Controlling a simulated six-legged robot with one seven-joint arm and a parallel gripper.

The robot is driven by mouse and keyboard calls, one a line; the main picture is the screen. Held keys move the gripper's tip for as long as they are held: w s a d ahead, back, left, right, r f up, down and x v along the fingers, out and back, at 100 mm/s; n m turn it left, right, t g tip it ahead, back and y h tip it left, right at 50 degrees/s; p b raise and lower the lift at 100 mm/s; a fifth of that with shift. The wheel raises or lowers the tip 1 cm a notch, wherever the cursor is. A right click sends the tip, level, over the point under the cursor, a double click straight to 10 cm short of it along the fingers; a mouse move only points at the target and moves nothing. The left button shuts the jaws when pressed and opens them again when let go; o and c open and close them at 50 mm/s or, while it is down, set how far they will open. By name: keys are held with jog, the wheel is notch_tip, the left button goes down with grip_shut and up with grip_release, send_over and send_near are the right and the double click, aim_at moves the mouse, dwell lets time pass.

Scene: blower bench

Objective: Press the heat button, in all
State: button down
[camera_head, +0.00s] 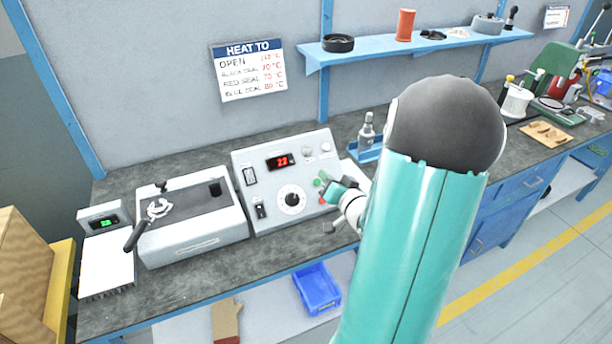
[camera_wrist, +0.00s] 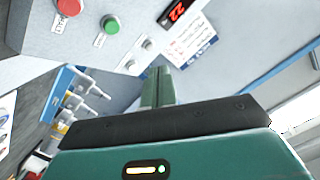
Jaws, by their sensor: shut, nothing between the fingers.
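The grey control box (camera_head: 270,205) stands on the bench with a red display (camera_head: 283,161) reading 22, a large dial (camera_head: 291,199) and switches. A green button (camera_head: 317,182) and a red button (camera_head: 322,201) are on its right side. My gripper (camera_head: 329,179) is shut and empty, close to the green button in the head view. In the wrist view its fingers (camera_wrist: 158,85) appear right of and below that button; contact cannot be told.
A grey machine with a black-handled clamp (camera_head: 195,215) stands left of the box. A small meter with a green display (camera_head: 104,222) is further left. A blue tray with bottles (camera_head: 367,150) is behind my arm. A "HEAT TO" sign (camera_head: 248,70) hangs on the wall.

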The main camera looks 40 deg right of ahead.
aim_at(317, 182)
jog(key=shift+s+d+f+m+t, duration=0.1)
jog(key=shift+s+d+m+t, duration=0.2)
jog(key=shift+s, duration=0.25)
jog(key=shift+s+d+f+m+t, duration=0.1)
jog(key=shift+s+d+m+t, duration=0.15)
jog(key=shift+s+t, duration=0.2)
jog(key=shift+w+d+f, duration=0.3)
jog(key=shift+w+f, duration=0.65)
jog(key=shift+f, duration=0.1)
jog(key=shift+w+d+f, duration=0.3)
jog(key=shift+w+f, duration=0.7)
jog(key=shift+w+d+f, duration=0.3)
jog(key=shift+w+f, duration=0.65)
jog(key=shift+f, duration=0.1)
jog(key=shift+w+f, duration=0.1)
jog(key=shift+w+d+f, duration=0.1)
jog(key=shift+w+f, duration=0.1)
jog(key=shift+w+d+f, duration=0.1)
jog(key=shift+w+f, duration=0.15)
dwell(0.4)
jog(key=shift+s+a+r, duration=0.2)
jog(key=shift+s+r, duration=0.35)
